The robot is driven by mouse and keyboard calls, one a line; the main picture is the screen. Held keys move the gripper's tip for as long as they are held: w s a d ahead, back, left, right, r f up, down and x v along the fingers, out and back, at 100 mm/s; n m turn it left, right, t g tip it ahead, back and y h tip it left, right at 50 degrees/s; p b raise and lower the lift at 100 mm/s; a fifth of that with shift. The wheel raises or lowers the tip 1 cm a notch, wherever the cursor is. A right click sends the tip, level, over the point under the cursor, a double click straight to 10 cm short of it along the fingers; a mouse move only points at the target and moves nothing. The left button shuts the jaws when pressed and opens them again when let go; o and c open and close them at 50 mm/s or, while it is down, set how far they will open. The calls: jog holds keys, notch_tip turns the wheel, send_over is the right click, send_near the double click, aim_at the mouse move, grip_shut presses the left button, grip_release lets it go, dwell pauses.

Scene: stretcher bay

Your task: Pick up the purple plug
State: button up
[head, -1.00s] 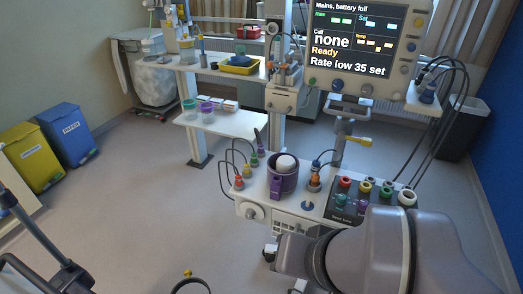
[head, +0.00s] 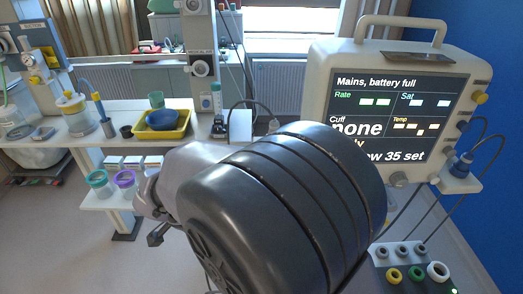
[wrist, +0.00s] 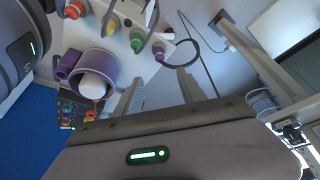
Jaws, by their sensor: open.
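The purple plug (wrist: 158,49) shows in the wrist view at the end of a row of coloured plugs on the pale unit. A green plug (wrist: 137,43) stands beside it. My gripper (wrist: 160,84) is open and empty, its two grey fingers apart, with the purple plug beyond the gap between their tips. They do not appear to touch it. In the head view my arm covers the row of plugs, and the purple plug is hidden there.
A purple holder (wrist: 92,65) with a white rounded item stands close left of the fingers in the wrist view. Orange-red (wrist: 75,9) and yellow (wrist: 110,23) plugs continue the row. The monitor (head: 400,110) stands at the right, with hanging cables.

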jog(key=b+x, duration=0.2)
jog(key=x, duration=0.6)
jog(key=b+x, duration=0.2)
jog(key=x, duration=0.7)
jog(key=shift+w+d+f, duration=0.15)
jog(key=shift+w+d, duration=0.1)
jog(key=shift+d, duration=0.05)
jog(key=shift+s, duration=0.1)
jog(key=shift+c, duration=0.5)
grip_shut()
